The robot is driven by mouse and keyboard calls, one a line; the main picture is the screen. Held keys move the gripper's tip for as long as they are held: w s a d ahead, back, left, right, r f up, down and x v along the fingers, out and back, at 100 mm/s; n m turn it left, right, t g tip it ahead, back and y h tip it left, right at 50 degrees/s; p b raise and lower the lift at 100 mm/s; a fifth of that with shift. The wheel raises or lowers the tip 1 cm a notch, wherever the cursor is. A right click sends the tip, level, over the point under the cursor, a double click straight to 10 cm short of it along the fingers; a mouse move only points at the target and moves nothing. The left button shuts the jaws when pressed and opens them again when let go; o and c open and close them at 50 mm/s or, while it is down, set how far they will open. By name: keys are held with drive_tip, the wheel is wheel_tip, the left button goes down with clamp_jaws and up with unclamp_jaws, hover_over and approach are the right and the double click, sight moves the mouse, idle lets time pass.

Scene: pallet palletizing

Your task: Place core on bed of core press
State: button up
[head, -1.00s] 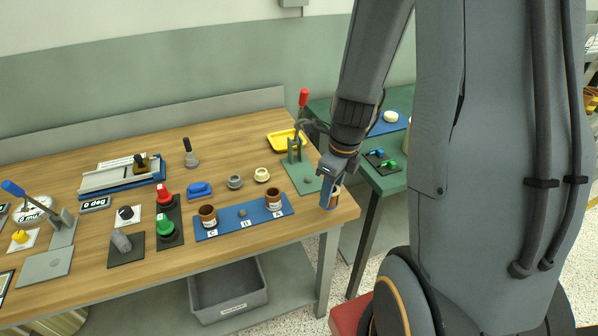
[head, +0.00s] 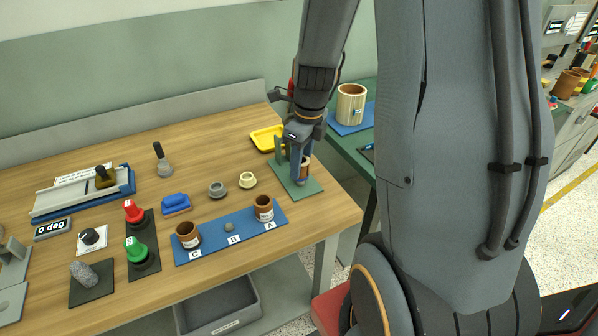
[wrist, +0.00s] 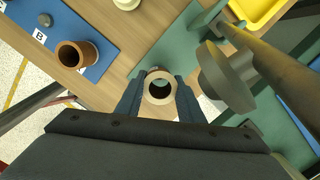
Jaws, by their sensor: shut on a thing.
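My gripper (head: 302,176) is shut on a brown core (head: 306,168) with a pale label. In the wrist view the core (wrist: 160,74) stands between my two fingers (wrist: 159,100), its round open end facing the camera. The core is over the green bed (head: 309,189) of the core press; I cannot tell whether it touches the bed. The bed also shows in the wrist view (wrist: 170,45). The press's grey round ram (wrist: 222,78) is just right of the core there. My arm hides much of the press in the head view.
A blue mat (head: 213,244) holds brown cores at C (head: 188,235) and A (head: 264,208); B has only a grey peg (head: 228,227). A yellow tray (head: 266,139) lies behind the press. Red (head: 133,210) and green (head: 136,250) knobs stand further left.

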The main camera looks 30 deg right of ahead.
drive_tip(key=shift+f+b, duration=1.15)
drive_tip(key=shift+f, duration=0.1)
drive_tip(key=shift+f, duration=0.1)
drive_tip(key=o, duration=1)
drive_tip(key=shift+s+d+r+b, duration=0.15)
drive_tip(key=shift+s+r+b, duration=0.1)
drive_tip(key=shift+r, duration=1.8)
drive_tip(key=shift+s+d+r+b, duration=0.15)
drive_tip(key=shift+r+b, duration=0.15)
drive_tip(key=shift+r, duration=1.7)
drive_tip(key=shift+s+d+r+b, duration=0.1)
drive_tip(key=shift+s+r+b, duration=0.15)
drive_tip(key=shift+r, duration=1.8)
